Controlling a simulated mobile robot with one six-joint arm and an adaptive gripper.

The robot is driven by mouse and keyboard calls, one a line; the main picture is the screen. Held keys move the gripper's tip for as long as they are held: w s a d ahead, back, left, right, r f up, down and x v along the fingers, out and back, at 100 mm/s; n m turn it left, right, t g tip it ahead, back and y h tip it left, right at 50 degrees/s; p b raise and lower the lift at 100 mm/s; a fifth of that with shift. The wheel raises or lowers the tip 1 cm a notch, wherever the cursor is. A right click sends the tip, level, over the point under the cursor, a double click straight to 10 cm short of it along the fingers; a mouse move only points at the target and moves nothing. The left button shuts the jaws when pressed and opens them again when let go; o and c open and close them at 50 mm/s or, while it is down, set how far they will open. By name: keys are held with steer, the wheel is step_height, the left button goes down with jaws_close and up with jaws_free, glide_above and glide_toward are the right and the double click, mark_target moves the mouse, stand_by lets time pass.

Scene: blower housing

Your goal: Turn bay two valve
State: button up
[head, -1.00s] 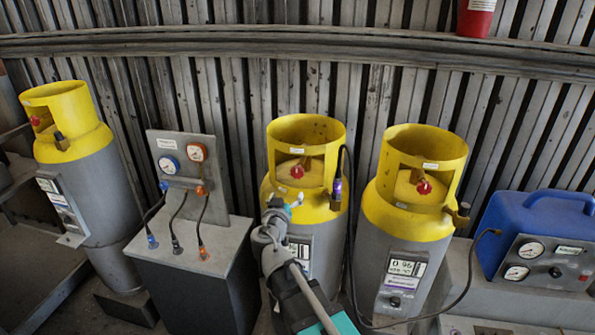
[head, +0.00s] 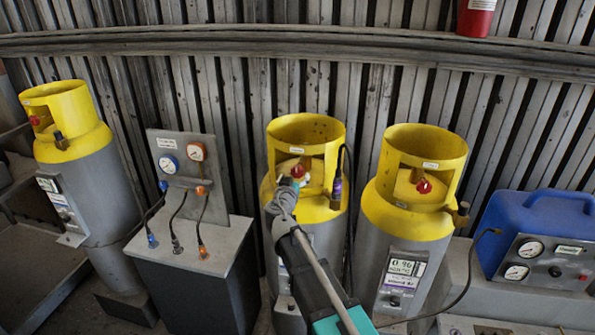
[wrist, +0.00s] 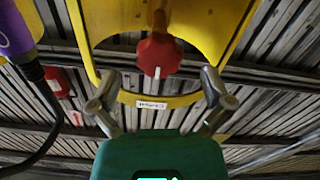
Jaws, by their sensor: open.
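Three grey cylinders with yellow collars stand along the wall, each with a red valve knob inside its collar. My gripper (head: 287,186) is at the front of the middle cylinder (head: 306,129), just below its red valve knob (head: 297,171). In the wrist view this red knob (wrist: 159,55) is ahead, centred between the two spread fingers of my gripper (wrist: 158,88) and apart from them. The collar's white label (wrist: 151,105) is too small to read. The right cylinder (head: 408,215) has a red knob (head: 423,187). The left cylinder (head: 75,150) has one too (head: 35,120).
A purple-sleeved hose fitting (head: 337,188) hangs at the middle collar's right side, its black hose close to my gripper. A gauge panel (head: 183,160) stands left on a grey box. A blue gauge unit (head: 535,235) is at the right.

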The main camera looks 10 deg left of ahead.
mark_target(296, 173)
steer(key=shift+w+d, duration=0.1)
steer(key=shift+w, duration=2)
steer(key=c, duration=1.2)
steer(key=shift+o, duration=0.2)
